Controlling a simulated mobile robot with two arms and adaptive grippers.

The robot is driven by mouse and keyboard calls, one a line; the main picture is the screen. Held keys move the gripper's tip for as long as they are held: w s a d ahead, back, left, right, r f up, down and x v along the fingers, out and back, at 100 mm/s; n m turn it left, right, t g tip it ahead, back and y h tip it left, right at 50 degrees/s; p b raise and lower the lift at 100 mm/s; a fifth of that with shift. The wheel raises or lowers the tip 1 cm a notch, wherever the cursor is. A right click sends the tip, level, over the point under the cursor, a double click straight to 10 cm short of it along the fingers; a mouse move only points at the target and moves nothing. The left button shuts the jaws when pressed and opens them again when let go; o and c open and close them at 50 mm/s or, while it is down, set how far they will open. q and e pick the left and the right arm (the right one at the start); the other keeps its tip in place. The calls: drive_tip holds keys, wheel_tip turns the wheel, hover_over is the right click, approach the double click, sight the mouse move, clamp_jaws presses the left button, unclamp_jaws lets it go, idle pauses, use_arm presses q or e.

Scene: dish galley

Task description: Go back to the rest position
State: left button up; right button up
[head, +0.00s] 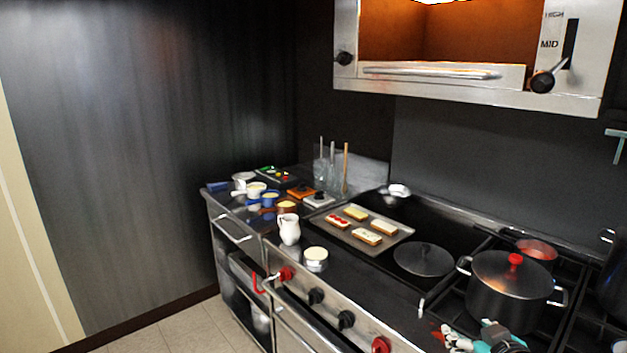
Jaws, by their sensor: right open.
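My right gripper (462,341) shows at the bottom edge of the head view, low and right of the middle. It is open, in front of the black pot and over the front edge of the stove, with nothing seen between its fingers. My left gripper is not in view. The black pot (505,290) with a red-knobbed lid stands on the stove just behind the right gripper. I cannot tell whether the gripper touches it.
A tray (399,238) with several topped toasts lies on the counter, beside a dark round lid (423,260). A white pitcher (289,229) and a small pale-topped tin (316,259) stand near the front edge. An open glowing oven (470,100) hangs above. Floor (180,329) at left is clear.

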drive_tip(key=s+a+f+g, duration=0.3)
drive_tip(key=s+f, duration=0.4)
drive_tip(key=s, duration=0.3)
drive_tip(key=s+a+f+g, duration=0.3)
drive_tip(key=s+f, duration=0.4)
drive_tip(key=s, duration=0.2)
drive_tip(key=s+a+f+g, duration=0.3)
drive_tip(key=s+f, duration=0.3)
drive_tip(key=s, duration=0.4)
wheel_tip(320, 180, down, 26)
drive_tip(key=g, duration=0.1)
drive_tip(key=s+d+f+g, duration=0.1)
drive_tip(key=s+d+f, duration=0.2)
drive_tip(key=s+f, duration=1.3)
drive_tip(key=shift+s+f+g, duration=0.3)
drive_tip(key=shift+s+f, duration=0.05)
drive_tip(key=shift+s, duration=0.25)
